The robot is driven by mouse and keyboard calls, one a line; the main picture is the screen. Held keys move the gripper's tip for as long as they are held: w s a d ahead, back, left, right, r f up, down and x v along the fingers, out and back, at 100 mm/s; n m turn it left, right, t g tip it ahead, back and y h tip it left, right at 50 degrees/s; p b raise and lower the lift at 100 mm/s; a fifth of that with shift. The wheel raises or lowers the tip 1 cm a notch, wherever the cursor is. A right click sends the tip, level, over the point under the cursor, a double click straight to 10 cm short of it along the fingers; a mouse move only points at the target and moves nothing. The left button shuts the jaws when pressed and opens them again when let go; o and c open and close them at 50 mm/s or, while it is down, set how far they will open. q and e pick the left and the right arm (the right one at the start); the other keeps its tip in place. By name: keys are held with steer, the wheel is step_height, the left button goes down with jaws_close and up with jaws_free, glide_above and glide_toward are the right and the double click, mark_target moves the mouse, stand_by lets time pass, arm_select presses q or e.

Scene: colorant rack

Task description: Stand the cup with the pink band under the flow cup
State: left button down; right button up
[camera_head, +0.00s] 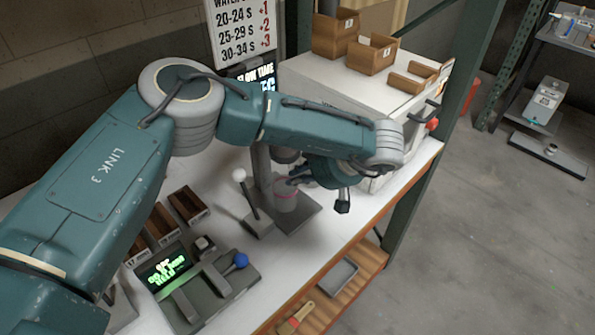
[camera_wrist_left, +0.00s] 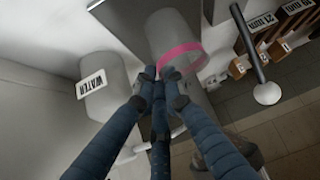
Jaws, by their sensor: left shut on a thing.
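The pale cup with the pink band (camera_head: 286,204) is at the grey base plate (camera_head: 308,217) of the flow stand; I cannot tell if its bottom touches the plate. The dark flow cup (camera_head: 286,156) is partly hidden behind my arm and appears above the cup. My left gripper (camera_head: 296,182) is shut on the banded cup from the right. In the left wrist view the fingers (camera_wrist_left: 160,82) meet the cup (camera_wrist_left: 172,32) near its pink band. My right gripper is not in view.
A lever with a white ball (camera_head: 239,175) stands left of the cup. A container labelled WATER (camera_wrist_left: 102,88) shows in the left wrist view. A timer with green text (camera_head: 166,268) and wooden trays (camera_head: 188,205) are left on the bench. A white cabinet (camera_head: 330,85) stands behind my arm.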

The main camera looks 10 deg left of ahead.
arm_select(q)
steer(key=shift+d, duration=0.15)
steer(key=c, duration=2.3)
jaws_free()
steer(key=shift+f+b, duration=0.1)
steer(key=shift+b, duration=0.2)
steer(key=o, duration=0.5)
steer(key=shift+c, duration=0.2)
steer(key=shift+r, duration=0.25)
steer(key=shift+d+r, duration=0.1)
steer(key=shift+d, duration=0.05)
steer(key=b+v, duration=0.3)
steer(key=v, duration=0.8)
steer(key=shift+s+r, duration=0.15)
steer(key=shift+r, duration=0.05)
